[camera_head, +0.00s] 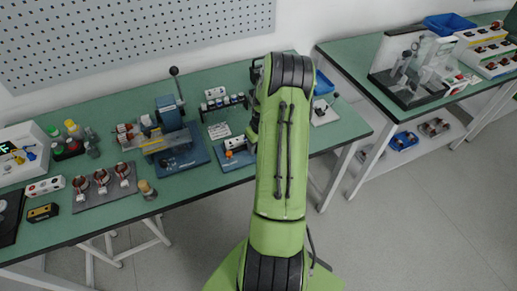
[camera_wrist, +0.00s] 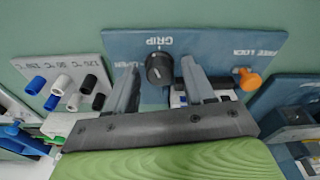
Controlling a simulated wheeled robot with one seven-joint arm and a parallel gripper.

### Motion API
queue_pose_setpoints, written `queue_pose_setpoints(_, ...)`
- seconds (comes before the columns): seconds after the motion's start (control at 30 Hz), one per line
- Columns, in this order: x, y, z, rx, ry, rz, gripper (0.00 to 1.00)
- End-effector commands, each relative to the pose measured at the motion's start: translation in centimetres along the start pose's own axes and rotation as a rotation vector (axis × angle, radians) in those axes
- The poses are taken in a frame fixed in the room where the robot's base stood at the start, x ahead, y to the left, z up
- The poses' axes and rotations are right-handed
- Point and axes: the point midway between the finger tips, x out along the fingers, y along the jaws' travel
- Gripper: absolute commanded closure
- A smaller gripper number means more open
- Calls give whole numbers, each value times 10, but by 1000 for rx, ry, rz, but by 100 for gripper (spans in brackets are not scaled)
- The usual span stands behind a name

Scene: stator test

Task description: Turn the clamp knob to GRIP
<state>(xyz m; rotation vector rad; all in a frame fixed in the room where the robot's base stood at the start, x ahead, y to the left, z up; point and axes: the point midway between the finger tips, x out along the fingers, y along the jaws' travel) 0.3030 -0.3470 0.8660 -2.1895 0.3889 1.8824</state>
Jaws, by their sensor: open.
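The clamp knob (camera_wrist: 158,69) is a round black knob on a blue panel (camera_wrist: 215,45) in the wrist view. The word GRIP is printed beside it toward the top of the picture, and OPEN to its left. A pale mark shows on the knob, but its exact direction is too small to read. My gripper (camera_wrist: 159,67) is open, with one finger left of the knob and one right of it. I cannot tell whether either touches it. In the head view my green arm hides most of the gripper and the knob.
An orange lever (camera_wrist: 250,80) marked FREE LOCK stands on the same panel to the right. A grey block (camera_wrist: 115,62) with blue, white and black pegs is close on the left. In the head view, the green bench (camera_head: 110,225) holds a blue-based machine (camera_head: 180,160) left of my arm.

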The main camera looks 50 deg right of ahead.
Motion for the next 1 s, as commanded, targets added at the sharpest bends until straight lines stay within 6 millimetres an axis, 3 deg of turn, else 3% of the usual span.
queue_pose_setpoints(0.03, -1, 0, 0, 0, 0, 0, 47)
queue_pose_setpoints(0.3, -1, 0, 0, 1, 0, 0, 88)
queue_pose_setpoints(0.47, -1, 0, 0, 38, 0, 6, 88)
queue_pose_setpoints(0.7, 0, 1, 0, 357, 0, 56, 88)
queue_pose_setpoints(0.87, -1, 1, 0, 369, 0, 57, 88)
queue_pose_setpoints(0.9, -1, 1, 0, 369, 0, 57, 66)
queue_pose_setpoints(1.0, -1, 1, 0, 368, 0, 57, 50)
